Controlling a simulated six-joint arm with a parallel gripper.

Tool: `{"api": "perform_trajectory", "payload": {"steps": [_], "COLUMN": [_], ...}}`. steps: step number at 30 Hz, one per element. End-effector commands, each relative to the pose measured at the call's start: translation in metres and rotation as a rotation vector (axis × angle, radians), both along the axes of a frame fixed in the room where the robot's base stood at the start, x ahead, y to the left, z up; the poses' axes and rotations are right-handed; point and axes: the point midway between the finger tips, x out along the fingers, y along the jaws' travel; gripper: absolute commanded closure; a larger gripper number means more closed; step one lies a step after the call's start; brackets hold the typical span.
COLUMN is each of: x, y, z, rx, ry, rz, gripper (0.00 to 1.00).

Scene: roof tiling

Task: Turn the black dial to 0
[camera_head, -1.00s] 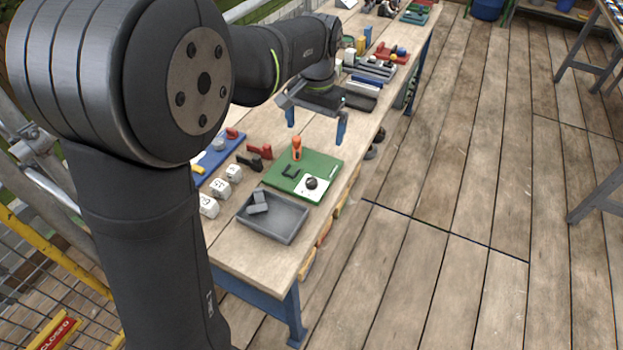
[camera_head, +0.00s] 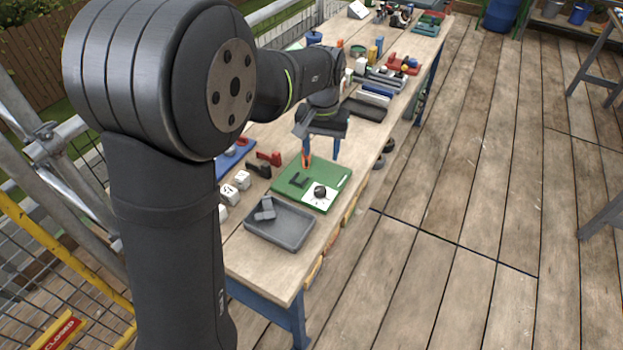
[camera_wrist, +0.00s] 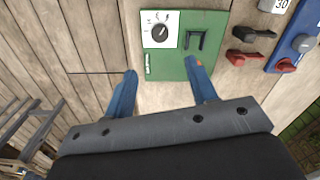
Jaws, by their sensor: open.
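The black dial (camera_head: 320,191) sits on a white marked plate on the green board (camera_head: 290,189). In the wrist view the black dial (camera_wrist: 159,32) is at the top, left of a black U-shaped bracket (camera_wrist: 196,39). The dial's pointer direction and numbers are too small to read. My gripper (camera_head: 321,157) is open and empty, its blue fingers pointing down over the far edge of the green board. In the wrist view my gripper (camera_wrist: 160,82) has its fingers wide apart, short of the dial.
A grey tray (camera_head: 300,236) with grey blocks lies at the near end of the table. White number blocks (camera_head: 242,180) and red and black handles (camera_head: 262,165) stand left of the board. Beyond the gripper are several coloured parts and holders.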

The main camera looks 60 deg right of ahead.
Motion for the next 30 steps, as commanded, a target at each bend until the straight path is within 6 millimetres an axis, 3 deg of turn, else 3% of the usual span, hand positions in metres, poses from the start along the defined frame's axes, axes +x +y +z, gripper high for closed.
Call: {"api": "perform_trajectory", "payload": {"steps": [3, 15, 21, 30], "x": [0.0, 0.0, 0.0, 0.0], "y": [0.001, 0.0, 0.0, 0.0], "z": [-0.029, -0.11, -0.132, -0.137], "rx": [0.005, 0.002, 0.0, -0.001], "ry": [0.001, 0.001, 0.0, 0.0], "rz": [-0.001, -0.002, -0.002, -0.002], "gripper": [0.48, 0.48, 0.48, 0.48]}}
